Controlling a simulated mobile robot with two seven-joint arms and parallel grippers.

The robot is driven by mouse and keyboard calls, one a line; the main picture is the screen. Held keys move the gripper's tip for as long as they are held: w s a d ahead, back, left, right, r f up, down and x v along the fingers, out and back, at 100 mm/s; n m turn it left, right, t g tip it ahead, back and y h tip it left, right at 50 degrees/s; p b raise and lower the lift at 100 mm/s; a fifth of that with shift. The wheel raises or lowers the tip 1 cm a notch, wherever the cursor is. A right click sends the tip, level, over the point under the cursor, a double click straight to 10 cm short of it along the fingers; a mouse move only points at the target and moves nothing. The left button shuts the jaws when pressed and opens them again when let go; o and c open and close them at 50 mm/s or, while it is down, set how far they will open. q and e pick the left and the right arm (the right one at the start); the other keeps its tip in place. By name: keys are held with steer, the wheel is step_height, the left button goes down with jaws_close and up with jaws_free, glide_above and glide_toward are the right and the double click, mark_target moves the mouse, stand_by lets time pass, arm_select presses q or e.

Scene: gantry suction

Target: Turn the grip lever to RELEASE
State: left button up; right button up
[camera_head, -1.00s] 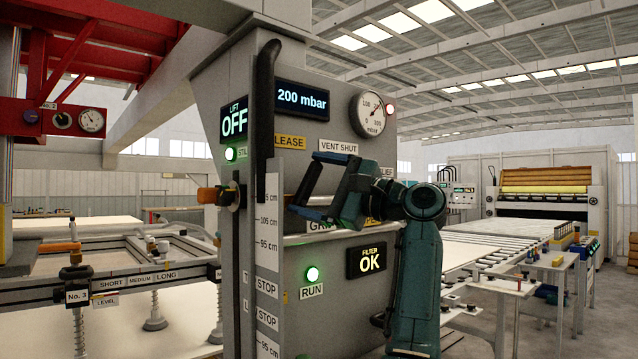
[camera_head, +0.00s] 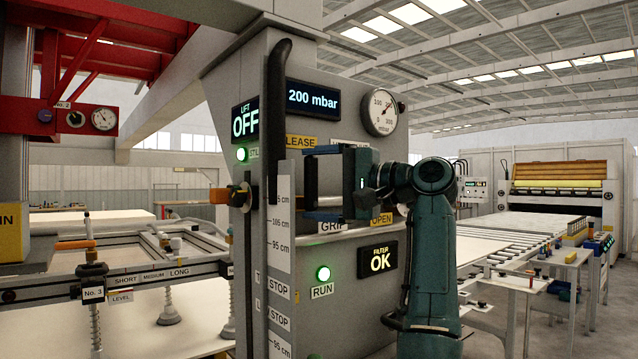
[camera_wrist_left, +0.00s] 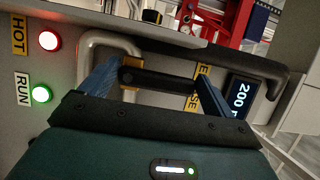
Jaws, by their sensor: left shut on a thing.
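My left gripper (camera_head: 308,183) is in front of the grey control column, its two blue fingers one above the other and well apart. In the left wrist view, a black lever bar (camera_wrist_left: 165,82) spans the space between the fingers, and the gripper is shut on it. The GRIP label (camera_head: 330,227) is just below the lower finger. My right gripper is not in view.
A black vertical tube (camera_head: 276,110) runs down the column's left edge. A pressure gauge (camera_head: 380,112) and a 200 mbar display (camera_head: 313,98) are above the gripper. A green RUN lamp (camera_head: 323,273) is below. A roller table (camera_head: 500,250) stands at the right.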

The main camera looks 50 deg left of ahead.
arm_select(q)
steer(key=shift+f, duration=0.1)
steer(key=o, duration=1.1)
steer(key=shift+o, duration=0.2)
steer(key=shift+d, duration=0.1)
steer(key=v, duration=1.3)
steer(key=shift+r, duration=0.2)
